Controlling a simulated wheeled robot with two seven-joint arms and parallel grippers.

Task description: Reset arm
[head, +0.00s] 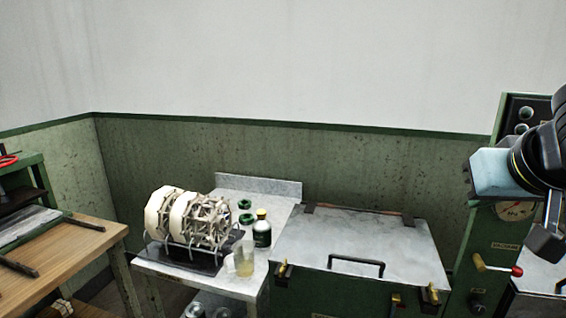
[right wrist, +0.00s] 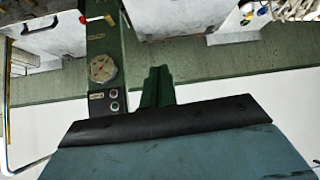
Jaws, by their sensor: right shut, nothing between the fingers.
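My right gripper (head: 487,175) is at the right edge of the head view, raised in front of the green control column (head: 482,225). Its pale blue body and the black wrist cover part of the column. It is shut and holds nothing. In the right wrist view, the blue-grey body with a black edge fills the bottom. My left gripper is in neither view.
A lidded basin (head: 350,240) with a black handle stands left of the column. A grey table (head: 262,190) carries a reel (head: 205,220), a bottle (head: 262,232) and a glass beaker (head: 244,262). A wooden bench (head: 75,255) is at far left.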

